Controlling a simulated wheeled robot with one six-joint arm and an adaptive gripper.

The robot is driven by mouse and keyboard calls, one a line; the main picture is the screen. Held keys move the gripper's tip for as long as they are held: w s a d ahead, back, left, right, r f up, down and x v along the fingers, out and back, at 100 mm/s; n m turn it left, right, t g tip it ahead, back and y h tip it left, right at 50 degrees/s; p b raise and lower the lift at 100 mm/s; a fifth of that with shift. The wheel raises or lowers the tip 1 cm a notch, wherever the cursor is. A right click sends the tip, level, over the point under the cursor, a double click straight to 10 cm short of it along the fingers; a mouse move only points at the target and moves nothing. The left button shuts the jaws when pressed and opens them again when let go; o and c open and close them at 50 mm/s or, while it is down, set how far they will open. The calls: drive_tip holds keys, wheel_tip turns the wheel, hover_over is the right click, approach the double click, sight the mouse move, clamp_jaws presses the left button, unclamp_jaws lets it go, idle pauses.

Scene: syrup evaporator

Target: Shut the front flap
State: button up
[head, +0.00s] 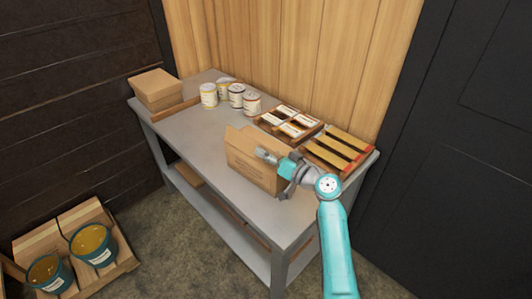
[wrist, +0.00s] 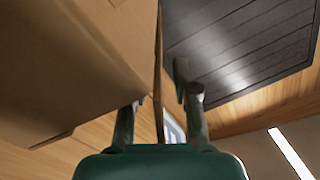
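An open cardboard box (head: 247,164) stands on the grey table, with at least one flap raised along its top. My gripper (head: 272,158) is at the box's upper right in the head view, and its fingers overlap the box there. In the wrist view, the box (wrist: 65,65) fills the left side. A thin cardboard panel (wrist: 158,65), seen edge-on and probably a flap, runs between the two fingers of my gripper (wrist: 158,95). The fingers are apart, one on each side of it. I cannot tell whether either finger touches the panel, or which flap it is.
On the table (head: 185,130) are a closed carton (head: 156,90), several cans (head: 236,96), a crate with white-labelled packs (head: 291,123) and a slatted wooden rack (head: 337,151) close behind my gripper. The table's front left is clear.

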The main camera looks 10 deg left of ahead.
clamp_jaws()
drive_tip(key=shift+w+d+f+m, duration=0.1)
drive_tip(key=shift+w+f+m, duration=0.1)
drive_tip(key=shift+m, duration=0.6)
drive_tip(key=shift+w+d+f+m, duration=0.15)
drive_tip(key=shift+m, duration=0.65)
drive_tip(key=shift+w+d+f+m, duration=0.1)
drive_tip(key=shift+w+f+m, duration=0.1)
drive_tip(key=shift+m, duration=0.6)
unclamp_jaws()
drive_tip(key=shift+r, duration=0.1)
wheel_tip(320, 180, up, 10)
